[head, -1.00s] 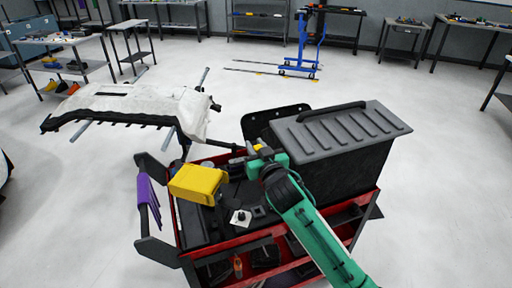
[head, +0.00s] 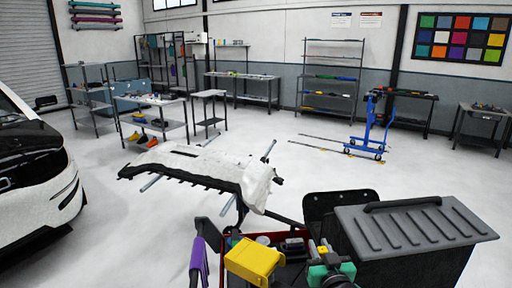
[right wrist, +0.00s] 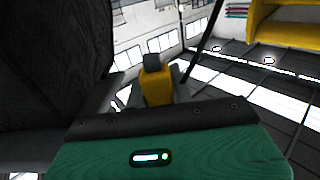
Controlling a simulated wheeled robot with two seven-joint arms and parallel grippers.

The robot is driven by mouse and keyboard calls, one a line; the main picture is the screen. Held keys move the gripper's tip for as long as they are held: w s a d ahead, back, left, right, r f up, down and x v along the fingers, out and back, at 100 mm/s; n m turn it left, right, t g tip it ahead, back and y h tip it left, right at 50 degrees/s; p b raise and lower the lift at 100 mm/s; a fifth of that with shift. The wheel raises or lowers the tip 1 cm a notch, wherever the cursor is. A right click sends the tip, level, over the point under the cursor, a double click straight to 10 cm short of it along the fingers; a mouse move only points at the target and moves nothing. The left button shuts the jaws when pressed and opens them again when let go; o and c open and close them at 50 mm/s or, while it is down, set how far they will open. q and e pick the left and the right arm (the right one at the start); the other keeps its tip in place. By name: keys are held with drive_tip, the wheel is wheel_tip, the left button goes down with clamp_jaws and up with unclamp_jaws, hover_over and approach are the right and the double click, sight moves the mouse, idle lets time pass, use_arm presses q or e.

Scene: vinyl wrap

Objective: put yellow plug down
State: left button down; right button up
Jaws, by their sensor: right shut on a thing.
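The yellow plug (head: 323,249) is small and sits at the tip of my right gripper (head: 320,256), above the red-edged tool cart (head: 224,240). In the right wrist view the plug (right wrist: 156,84) shows as a yellow body with a dark top, just beyond the green gripper housing. My right gripper is shut on it. Its fingers are mostly hidden, and I cannot tell whether the plug touches anything below. My left gripper is not in view.
A yellow box (head: 254,260) stands on the cart left of my gripper; a large black lidded case (head: 415,235) stands to its right. A purple item (head: 198,258) hangs at the cart's left. A white bumper (head: 210,170) rests on a stand behind.

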drive_tip(key=s+d+f, duration=0.1)
drive_tip(key=s+f, duration=0.2)
drive_tip(key=s, duration=0.6)
drive_tip(key=s+d+f+h, duration=0.1)
drive_tip(key=s+f, duration=0.2)
drive_tip(key=s, duration=0.6)
drive_tip(key=shift+s+d+f+m, duration=0.3)
drive_tip(key=shift+s+d+f, duration=0.05)
drive_tip(key=shift+s+f, duration=0.05)
